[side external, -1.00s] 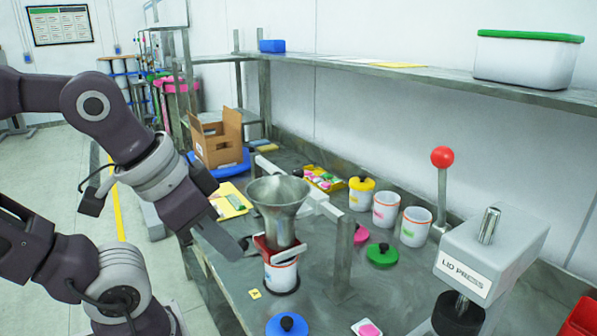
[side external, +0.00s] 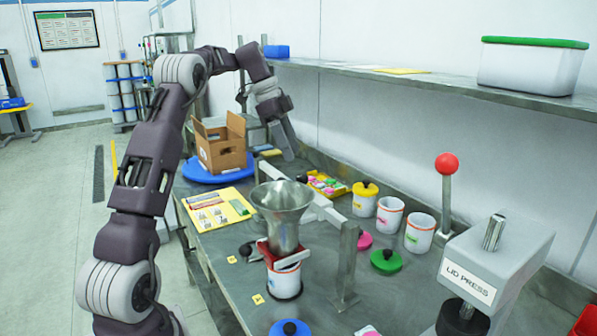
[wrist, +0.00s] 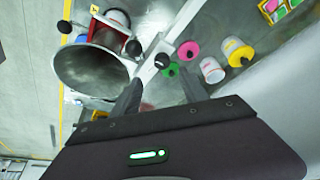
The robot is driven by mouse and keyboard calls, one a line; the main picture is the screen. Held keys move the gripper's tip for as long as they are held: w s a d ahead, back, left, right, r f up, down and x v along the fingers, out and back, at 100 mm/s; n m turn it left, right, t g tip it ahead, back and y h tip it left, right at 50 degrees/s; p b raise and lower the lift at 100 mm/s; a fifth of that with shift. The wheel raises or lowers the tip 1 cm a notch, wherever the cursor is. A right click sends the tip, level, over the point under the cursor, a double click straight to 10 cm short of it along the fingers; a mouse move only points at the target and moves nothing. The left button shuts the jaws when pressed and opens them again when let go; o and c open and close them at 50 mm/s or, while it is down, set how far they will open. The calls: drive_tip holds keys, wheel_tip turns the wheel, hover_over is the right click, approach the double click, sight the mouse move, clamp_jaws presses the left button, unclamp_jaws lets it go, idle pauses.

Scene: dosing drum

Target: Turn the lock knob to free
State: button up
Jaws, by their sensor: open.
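My gripper (side external: 289,152) hangs over the back of the bench, beyond the steel funnel (side external: 283,208), pointing down. In the wrist view my gripper (wrist: 160,92) has its two fingers apart with nothing between them. The funnel stands in a red holder (side external: 271,252) above a white jar (side external: 284,279). A black knob (side external: 247,250) sticks out at the left of the holder; it also shows in the wrist view (wrist: 133,48). I cannot tell whether it is the lock knob, and no lock marking is readable. My gripper is well apart from it.
A cardboard box (side external: 222,150) stands on a blue disc (side external: 197,173) at the back left. White jars, a green lid (side external: 387,261) and a metal post (side external: 347,265) stand right of the funnel. The lid press (side external: 493,265) is at front right; a shelf (side external: 430,83) runs along the wall.

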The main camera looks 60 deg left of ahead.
sight(300, 176)
drive_tip(key=x, duration=0.5)
drive_tip(key=a+x, duration=0.1)
drive_tip(key=x, duration=0.1)
drive_tip(key=shift+d+f, duration=0.1)
drive_tip(key=shift+f, duration=0.15)
drive_tip(key=shift+c, duration=0.2)
clamp_jaws()
